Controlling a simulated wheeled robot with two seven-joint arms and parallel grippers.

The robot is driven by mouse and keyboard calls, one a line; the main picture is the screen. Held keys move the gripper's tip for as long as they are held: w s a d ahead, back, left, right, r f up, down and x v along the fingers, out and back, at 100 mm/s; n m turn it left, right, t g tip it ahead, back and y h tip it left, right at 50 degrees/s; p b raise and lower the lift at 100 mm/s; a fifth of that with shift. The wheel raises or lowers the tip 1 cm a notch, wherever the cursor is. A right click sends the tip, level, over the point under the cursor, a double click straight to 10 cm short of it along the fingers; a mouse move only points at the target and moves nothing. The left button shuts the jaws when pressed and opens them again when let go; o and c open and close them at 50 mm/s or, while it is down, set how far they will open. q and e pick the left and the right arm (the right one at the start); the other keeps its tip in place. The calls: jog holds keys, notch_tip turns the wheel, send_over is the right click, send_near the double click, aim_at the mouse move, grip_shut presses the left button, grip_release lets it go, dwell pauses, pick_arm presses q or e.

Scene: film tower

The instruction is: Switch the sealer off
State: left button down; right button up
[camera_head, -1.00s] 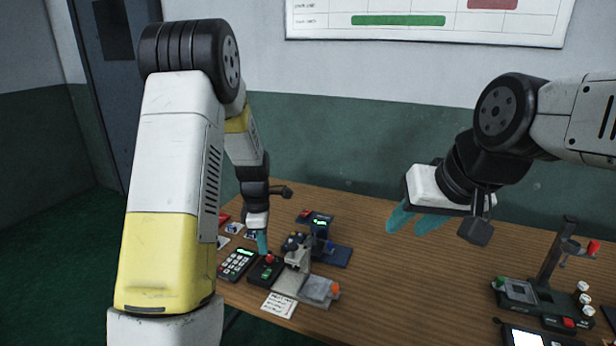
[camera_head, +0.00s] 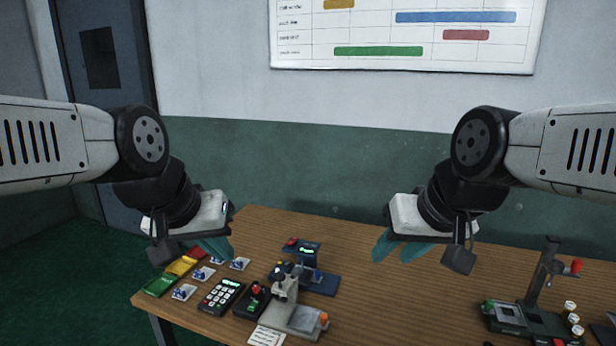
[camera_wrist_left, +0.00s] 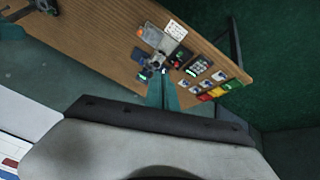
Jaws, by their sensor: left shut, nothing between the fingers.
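No label names the sealer, so I cannot tell for certain which device it is. A small black control box (camera_head: 252,303) with a red knob and a green light stands at the table's front left. Beside it is a grey machine (camera_head: 302,318) with an upright head and an orange knob. A dark blue device (camera_head: 321,282) with a lit green display sits behind them. My left gripper (camera_head: 217,247) is shut and empty, raised above the table's left part; its teal fingers (camera_wrist_left: 162,92) are together in the left wrist view. My right gripper (camera_head: 397,247) is open and empty above the table's middle.
A keypad unit (camera_head: 221,297) stands left of the control box. Green (camera_head: 160,284), yellow and red trays lie further left with several small blue-and-white items. A stand with a red handle (camera_head: 576,266) is at the right. The wooden table's middle (camera_head: 400,305) is clear.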

pick_arm(q)
jog(key=shift+s+m, duration=0.3)
jog(key=shift+s, duration=0.05)
jog(key=shift+w, duration=0.1)
jog(key=n+g+y, duration=0.2)
jog(key=n+g, duration=0.4)
jog(key=n, duration=0.9)
send_over(255, 301)
notch_tip(255, 301, down, 20)
jog(key=shift+d, duration=0.1)
notch_tip(255, 301, down, 14)
